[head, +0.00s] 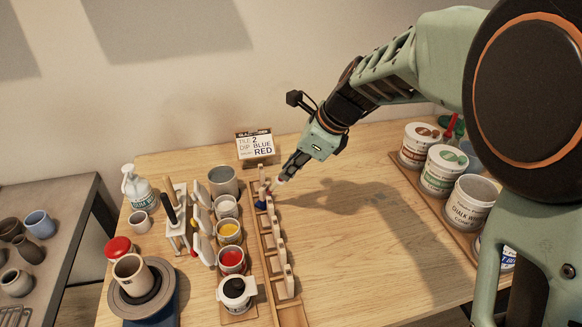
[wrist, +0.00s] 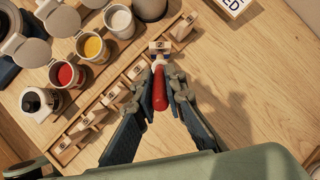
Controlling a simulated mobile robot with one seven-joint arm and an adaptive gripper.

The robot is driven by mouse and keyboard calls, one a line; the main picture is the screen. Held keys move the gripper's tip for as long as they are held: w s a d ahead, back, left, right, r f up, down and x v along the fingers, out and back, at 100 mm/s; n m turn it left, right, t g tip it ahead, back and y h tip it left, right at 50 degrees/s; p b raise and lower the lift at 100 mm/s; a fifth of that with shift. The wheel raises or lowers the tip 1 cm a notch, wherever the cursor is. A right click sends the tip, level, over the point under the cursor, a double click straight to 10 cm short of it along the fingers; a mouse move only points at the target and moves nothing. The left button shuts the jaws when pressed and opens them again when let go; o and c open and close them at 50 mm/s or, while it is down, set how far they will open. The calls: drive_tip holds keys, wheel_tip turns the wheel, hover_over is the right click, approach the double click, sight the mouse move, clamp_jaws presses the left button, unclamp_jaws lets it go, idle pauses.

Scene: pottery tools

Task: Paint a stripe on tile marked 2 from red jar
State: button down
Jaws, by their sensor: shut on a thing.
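My gripper (head: 283,178) is shut on a red-handled brush (wrist: 159,90), at the far end of a wooden rack (head: 268,262) of upright pale tiles. In the wrist view, the brush's front end is at or very close to a tile (wrist: 160,45); I cannot tell if they touch. That tile's number is too small to read surely. In the head view a dark blue patch (head: 261,205) shows beside the rack's far part. The red jar (head: 231,260) stands open left of the rack, and also shows in the wrist view (wrist: 67,74).
A yellow jar (head: 229,231), a white jar (head: 226,206) and a black jar (head: 235,290) line the rack's left side. A card (head: 255,144) behind reads "TILE 2 DIP BLUE RED". Large tubs (head: 444,168) stand at right. The table between is clear.

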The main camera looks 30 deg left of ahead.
drive_tip(key=shift+a+f+b, duration=0.15)
drive_tip(key=shift+f+b, duration=0.35)
drive_tip(key=shift+f, duration=1.15)
idle(0.9)
idle(0.5)
drive_tip(key=p+v, duration=0.3)
drive_tip(key=a+p+v, duration=0.1)
drive_tip(key=p+v, duration=0.1)
drive_tip(key=v, duration=0.1)
drive_tip(key=r+p+v, duration=0.1)
drive_tip(key=p+v, duration=0.2)
drive_tip(key=shift+w+a+r+p, duration=0.1)
drive_tip(key=shift+a+r+p, duration=0.15)
drive_tip(key=shift+p, duration=0.1)
drive_tip(key=shift+f, duration=0.15)
idle(0.3)
idle(0.4)
